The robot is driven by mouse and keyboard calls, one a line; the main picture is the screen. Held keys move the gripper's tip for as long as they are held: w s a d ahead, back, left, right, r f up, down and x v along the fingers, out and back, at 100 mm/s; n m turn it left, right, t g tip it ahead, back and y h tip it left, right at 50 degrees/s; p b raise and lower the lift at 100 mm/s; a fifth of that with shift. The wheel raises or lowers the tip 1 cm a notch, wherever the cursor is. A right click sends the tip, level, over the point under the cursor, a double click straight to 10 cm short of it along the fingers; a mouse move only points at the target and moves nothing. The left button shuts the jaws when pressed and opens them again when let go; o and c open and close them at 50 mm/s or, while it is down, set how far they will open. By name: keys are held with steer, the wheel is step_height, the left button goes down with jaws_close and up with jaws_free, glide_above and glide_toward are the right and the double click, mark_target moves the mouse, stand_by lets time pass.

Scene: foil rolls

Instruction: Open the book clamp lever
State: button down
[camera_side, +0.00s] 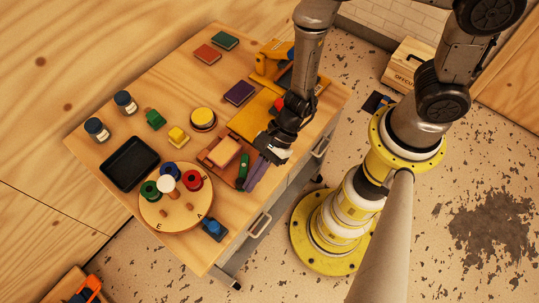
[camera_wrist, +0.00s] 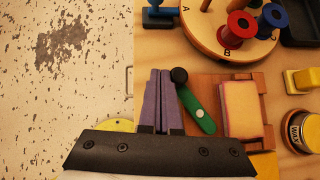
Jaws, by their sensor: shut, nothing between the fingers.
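The book clamp is a brown wooden frame (camera_side: 207,158) near the front edge of the table, and its wood also shows in the wrist view (camera_wrist: 266,138). A pale book block (camera_side: 225,152) with pinkish edges sits in it, also seen in the wrist view (camera_wrist: 240,108). The green lever (camera_wrist: 201,112) with a black knob (camera_wrist: 179,76) lies along the clamp's left side in the wrist view; its green arm shows in the side view (camera_side: 243,168). My gripper (camera_wrist: 161,74) has its purple fingers together and empty, beside the knob. Whether they touch it is unclear. The gripper also shows in the side view (camera_side: 252,184).
A round board (camera_side: 187,217) with coloured spools and a blue item (camera_side: 214,229) stand to the left. A black tray (camera_side: 130,163), yellow block (camera_side: 178,136) and wax tin (camera_side: 203,118) lie behind. A yellow press (camera_side: 268,64) stands at the back right.

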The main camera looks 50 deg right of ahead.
steer(key=shift+w+a, duration=0.5)
steer(key=shift+a, duration=0.15)
stand_by(1.1)
steer(key=shift+s+d, duration=0.2)
steer(key=shift+s, duration=0.1)
steer(key=s+d, duration=0.2)
steer(key=s, duration=0.1)
steer(key=shift+s+r, duration=0.1)
steer(key=shift+r, duration=0.3)
steer(key=s+d+r, duration=0.3)
steer(key=s+r, duration=0.2)
steer(key=r, duration=0.1)
steer(key=shift+s+d+r, duration=0.2)
steer(key=shift+s+r, duration=0.05)
steer(key=shift+r, duration=0.05)
